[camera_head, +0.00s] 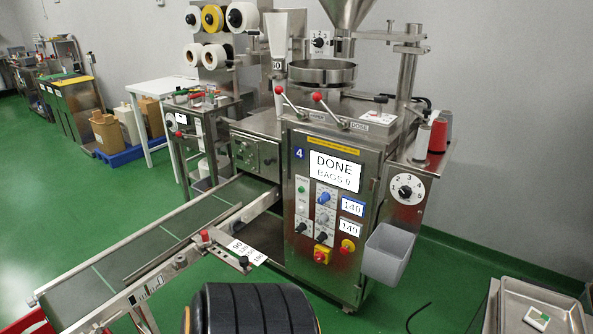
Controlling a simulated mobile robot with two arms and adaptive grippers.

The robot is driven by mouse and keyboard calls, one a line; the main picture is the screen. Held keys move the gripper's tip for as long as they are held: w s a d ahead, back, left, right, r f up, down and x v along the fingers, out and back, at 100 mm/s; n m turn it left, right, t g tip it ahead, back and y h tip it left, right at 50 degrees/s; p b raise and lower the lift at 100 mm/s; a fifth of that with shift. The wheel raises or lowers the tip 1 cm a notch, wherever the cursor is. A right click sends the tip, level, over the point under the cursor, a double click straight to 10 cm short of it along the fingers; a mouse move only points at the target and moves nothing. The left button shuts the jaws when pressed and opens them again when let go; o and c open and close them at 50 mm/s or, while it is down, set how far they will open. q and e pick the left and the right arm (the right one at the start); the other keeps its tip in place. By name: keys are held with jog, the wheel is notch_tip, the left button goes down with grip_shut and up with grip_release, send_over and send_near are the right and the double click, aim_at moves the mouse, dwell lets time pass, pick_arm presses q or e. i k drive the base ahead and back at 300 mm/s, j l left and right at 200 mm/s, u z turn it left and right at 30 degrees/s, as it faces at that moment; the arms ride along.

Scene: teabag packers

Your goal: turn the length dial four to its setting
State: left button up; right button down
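The packing machine (288,220) with a blue number 4 plate stands in the middle. A white round dial (405,188) with numbers around a black knob is on its right side, above a grey bin. A second white dial (319,42) with a black knob is higher up, behind the round pan. I cannot tell which one is the length dial, and their marks are too small to read surely. The screen (335,171) reads DONE and BAGS with a blurred digit. Two small displays (352,206) seem to read 140 and 149. Neither gripper shows.
A grey bin (388,254) hangs on the machine's right side. A conveyor (140,251) runs out to the lower left, with a metal rail along it. Metal trays (541,308) stand at the lower right. Green floor is open left and right of the machine.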

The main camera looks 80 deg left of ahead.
aim_at(324, 235)
jog(key=u, duration=2.2)
